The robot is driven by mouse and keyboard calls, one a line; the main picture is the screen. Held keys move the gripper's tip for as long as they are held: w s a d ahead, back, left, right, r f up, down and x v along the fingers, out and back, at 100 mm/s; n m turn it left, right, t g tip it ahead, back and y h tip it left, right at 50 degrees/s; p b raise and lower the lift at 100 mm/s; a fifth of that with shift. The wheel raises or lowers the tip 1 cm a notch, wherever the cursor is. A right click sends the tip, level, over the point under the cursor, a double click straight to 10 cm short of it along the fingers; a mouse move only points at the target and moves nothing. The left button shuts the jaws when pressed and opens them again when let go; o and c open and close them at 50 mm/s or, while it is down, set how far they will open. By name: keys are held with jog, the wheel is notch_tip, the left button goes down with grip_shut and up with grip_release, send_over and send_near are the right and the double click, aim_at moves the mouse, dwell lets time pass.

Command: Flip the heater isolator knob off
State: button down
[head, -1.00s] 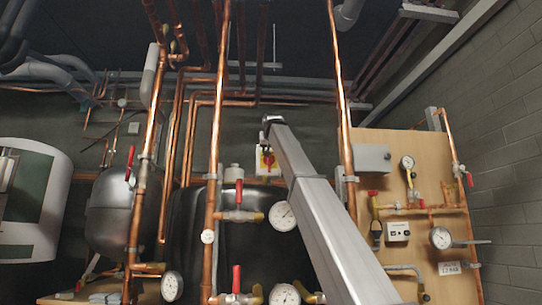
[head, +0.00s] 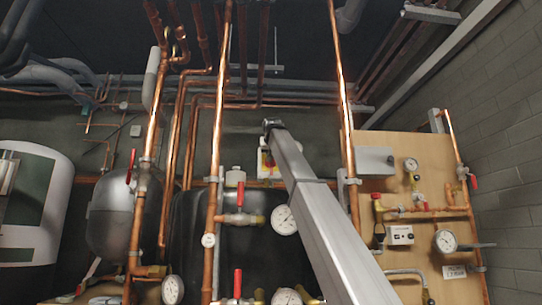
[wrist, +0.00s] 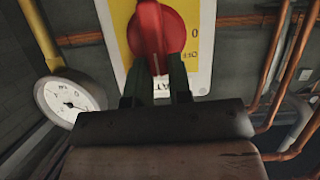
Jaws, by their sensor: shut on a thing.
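The heater isolator is a white box (wrist: 203,45) with a yellow plate (wrist: 122,22) and a red knob (wrist: 160,28). In the wrist view the plate shows "0" and "OFF" just right of the knob. My gripper (wrist: 157,70) is shut on the knob, with its two dark fingers on either side of the knob's lower part. The fingers hide part of the lettering below the knob. In the head view the isolator (head: 263,169) is behind the end of my arm, partly covered, and the gripper cannot be made out.
A copper pipe (head: 214,180) runs upright left of the isolator, and another (head: 344,120) to its right. A black tank (head: 190,220) and a round gauge (head: 284,220) sit below. A wooden board (head: 385,160) with valves and gauges is at the right.

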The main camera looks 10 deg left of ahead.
aim_at(264, 160)
jog(key=a+n+t+h, duration=0.1)
jog(key=n, duration=0.2)
jog(key=a+f+n+t+h, duration=0.1)
jog(key=n+h, duration=0.1)
jog(key=n, duration=0.1)
jog(key=f+n+t+h, duration=0.1)
jog(key=n+h, duration=0.1)
jog(key=n, duration=0.1)
jog(key=shift+s+a+f, duration=0.15)
jog(key=shift+s+a, duration=0.25)
jog(key=shift+a+f+n+t+h, duration=0.15)
jog(key=shift+f+n+t, duration=0.2)
jog(key=shift+n, duration=0.65)
jog(key=shift+d+f+n+t+h, duration=0.15)
jog(key=shift+n+t, duration=0.3)
jog(key=shift+n, duration=0.55)
jog(key=shift+a+f, duration=0.1)
jog(key=c, duration=1)
grip_release()
jog(key=shift+c, duration=0.2)
jog(key=s+a, duration=0.1)
jog(key=s, duration=0.6)
jog(key=shift+s, duration=0.2)
